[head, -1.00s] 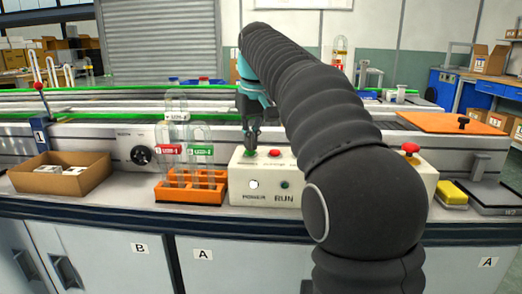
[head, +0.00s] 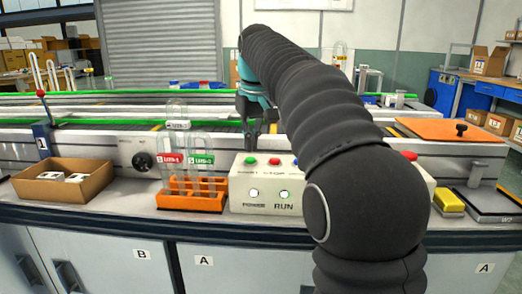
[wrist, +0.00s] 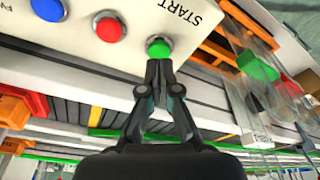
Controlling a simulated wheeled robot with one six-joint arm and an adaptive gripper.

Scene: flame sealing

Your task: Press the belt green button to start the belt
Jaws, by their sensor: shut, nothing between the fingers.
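The white control box (head: 240,203) stands on the bench, with a green button (head: 249,160) and a red button (head: 274,161) on top. In the wrist view the green button (wrist: 158,47) sits beside the word START. My gripper (head: 250,150) is shut and empty, pointing down at the green button. In the wrist view its closed fingertips (wrist: 158,62) are right at the button's edge; I cannot tell whether they touch it. The RUN lamp (head: 284,194) is bright, and the POWER lamp (head: 254,193) is white. My arm hides the box's right part.
An orange rack (head: 190,202) with clear tubes stands just left of the box. A cardboard tray (head: 62,184) is farther left. A yellow block (head: 448,201) lies at the right. The conveyor with green rails (head: 90,122) runs behind.

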